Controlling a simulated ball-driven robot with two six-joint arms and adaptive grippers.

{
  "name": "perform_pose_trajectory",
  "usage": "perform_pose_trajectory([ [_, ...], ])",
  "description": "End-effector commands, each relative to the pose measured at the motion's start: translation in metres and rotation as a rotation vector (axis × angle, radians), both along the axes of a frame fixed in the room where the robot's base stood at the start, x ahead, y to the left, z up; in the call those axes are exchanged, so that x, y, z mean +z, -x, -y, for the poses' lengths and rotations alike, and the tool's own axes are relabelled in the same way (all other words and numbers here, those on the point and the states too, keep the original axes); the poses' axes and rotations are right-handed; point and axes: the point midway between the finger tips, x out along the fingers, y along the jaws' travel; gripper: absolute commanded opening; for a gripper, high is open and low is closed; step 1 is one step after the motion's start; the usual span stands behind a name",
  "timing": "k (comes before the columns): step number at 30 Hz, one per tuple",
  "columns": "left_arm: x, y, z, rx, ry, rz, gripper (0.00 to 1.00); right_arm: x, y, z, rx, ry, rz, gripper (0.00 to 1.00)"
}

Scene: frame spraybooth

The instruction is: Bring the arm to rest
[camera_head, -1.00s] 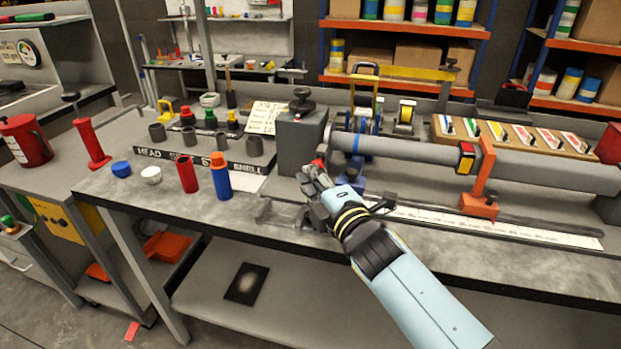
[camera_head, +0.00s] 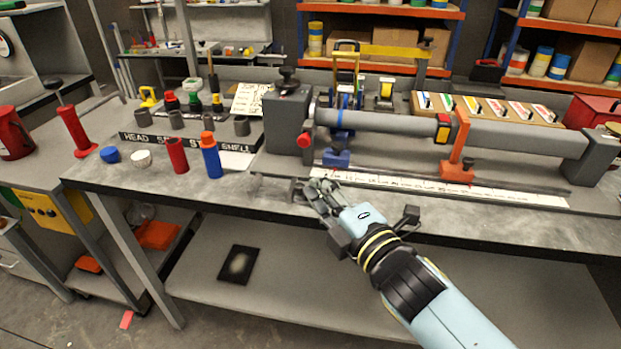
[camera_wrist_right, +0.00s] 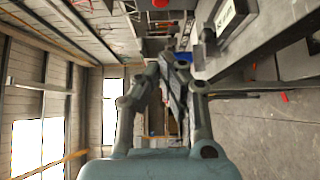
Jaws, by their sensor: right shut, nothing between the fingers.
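My right arm (camera_head: 440,305) comes in from the lower right in the head view. My right gripper (camera_head: 318,190) is shut and empty, over the front edge of the workbench (camera_head: 480,222). The right wrist view also shows the gripper (camera_wrist_right: 172,60), with its fingers drawn together and nothing between them. The lower shelf and floor show to one side of it there. My left gripper is not in view.
A long grey tube (camera_head: 380,121) lies across a bench fixture behind the gripper, with an orange bracket (camera_head: 458,150). A red cylinder (camera_head: 177,156) and a blue bottle with an orange cap (camera_head: 210,158) stand left of the gripper. A lower shelf (camera_head: 330,285) lies beneath.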

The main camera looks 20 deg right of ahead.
Motion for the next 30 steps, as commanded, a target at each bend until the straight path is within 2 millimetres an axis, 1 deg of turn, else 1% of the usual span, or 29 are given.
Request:
perform_pose_trajectory([
  [4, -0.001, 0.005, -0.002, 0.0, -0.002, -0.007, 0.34, 0.0, 0.005, 0.001, 0.0, 0.0, 0.001, 0.0],
  [10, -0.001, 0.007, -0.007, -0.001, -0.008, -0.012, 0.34, 0.0, 0.004, 0.0, 0.0, 0.0, 0.0, 0.0],
  [17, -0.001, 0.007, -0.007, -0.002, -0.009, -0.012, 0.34, 0.0, 0.004, 0.0, 0.0, 0.0, 0.0, 0.0],
  [20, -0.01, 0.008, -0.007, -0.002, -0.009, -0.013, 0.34, -0.011, 0.005, 0.002, 0.001, 0.003, -0.003, 0.0],
  [21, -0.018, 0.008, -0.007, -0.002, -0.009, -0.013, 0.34, -0.024, 0.007, 0.003, 0.003, 0.01, -0.013, 0.0],
  [23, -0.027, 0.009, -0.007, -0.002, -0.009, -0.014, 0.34, -0.055, 0.013, 0.005, 0.005, 0.009, -0.056, 0.0],
  [26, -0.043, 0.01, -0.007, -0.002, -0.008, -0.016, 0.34, -0.125, 0.03, 0.014, -0.012, -0.031, -0.178, 0.0],
  [27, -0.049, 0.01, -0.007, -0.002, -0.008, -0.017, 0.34, -0.157, 0.04, 0.019, -0.026, -0.065, -0.239, 0.0],
  [29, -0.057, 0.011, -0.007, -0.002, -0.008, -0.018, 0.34, -0.205, 0.057, 0.027, -0.059, -0.128, -0.338, 0.0],
  [30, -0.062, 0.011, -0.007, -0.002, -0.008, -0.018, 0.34, -0.234, 0.071, 0.033, -0.085, -0.173, -0.402, 0.0],
])
